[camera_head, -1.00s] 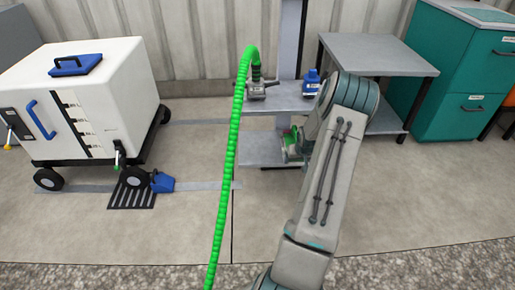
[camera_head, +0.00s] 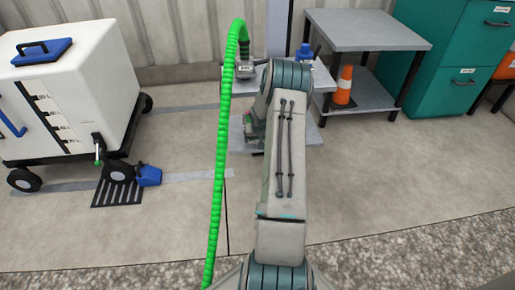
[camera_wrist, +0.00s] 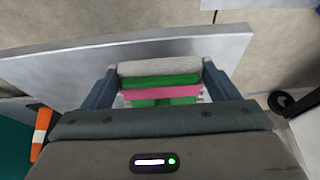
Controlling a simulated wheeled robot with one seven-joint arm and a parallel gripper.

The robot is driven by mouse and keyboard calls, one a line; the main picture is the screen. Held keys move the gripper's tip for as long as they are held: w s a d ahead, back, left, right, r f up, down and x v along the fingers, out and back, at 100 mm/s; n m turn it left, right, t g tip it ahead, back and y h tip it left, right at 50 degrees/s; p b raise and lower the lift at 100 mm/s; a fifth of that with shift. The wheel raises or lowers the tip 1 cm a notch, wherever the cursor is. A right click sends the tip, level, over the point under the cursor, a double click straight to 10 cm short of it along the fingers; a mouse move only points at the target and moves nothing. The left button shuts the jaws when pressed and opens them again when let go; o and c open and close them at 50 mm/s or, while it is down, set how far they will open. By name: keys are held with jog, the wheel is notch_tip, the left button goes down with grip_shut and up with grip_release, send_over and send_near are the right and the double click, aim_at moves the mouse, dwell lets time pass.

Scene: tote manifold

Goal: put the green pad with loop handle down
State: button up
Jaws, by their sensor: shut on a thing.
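The green pad (camera_wrist: 160,81) is between the two fingers of my gripper (camera_wrist: 161,86) in the wrist view, with a pink band across it and a pale part at its far side. My gripper is shut on it. The pad is over a grey metal shelf (camera_wrist: 60,66); I cannot tell whether it touches. The loop handle is not clear. In the head view, my gripper (camera_head: 250,128) is at the lower shelf (camera_head: 305,133) of a small stand, mostly hidden behind my arm.
A green ribbed hose (camera_head: 219,150) rises left of my arm to a fitting (camera_head: 245,69) on the upper shelf, near a blue-topped item (camera_head: 304,52). A white cart (camera_head: 75,85) stands left. A grey table (camera_head: 365,30) with an orange cone (camera_head: 344,85) stands right.

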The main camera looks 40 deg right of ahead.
jog(key=shift+w+f+b, duration=0.1)
jog(key=shift+f+b, duration=0.95)
jog(key=shift+f, duration=0.95)
jog(key=shift+f, duration=0.25)
jog(key=o, duration=0.9)
jog(key=shift+o, duration=0.2)
jog(key=shift+r, duration=0.1)
jog(key=shift+r, duration=0.1)
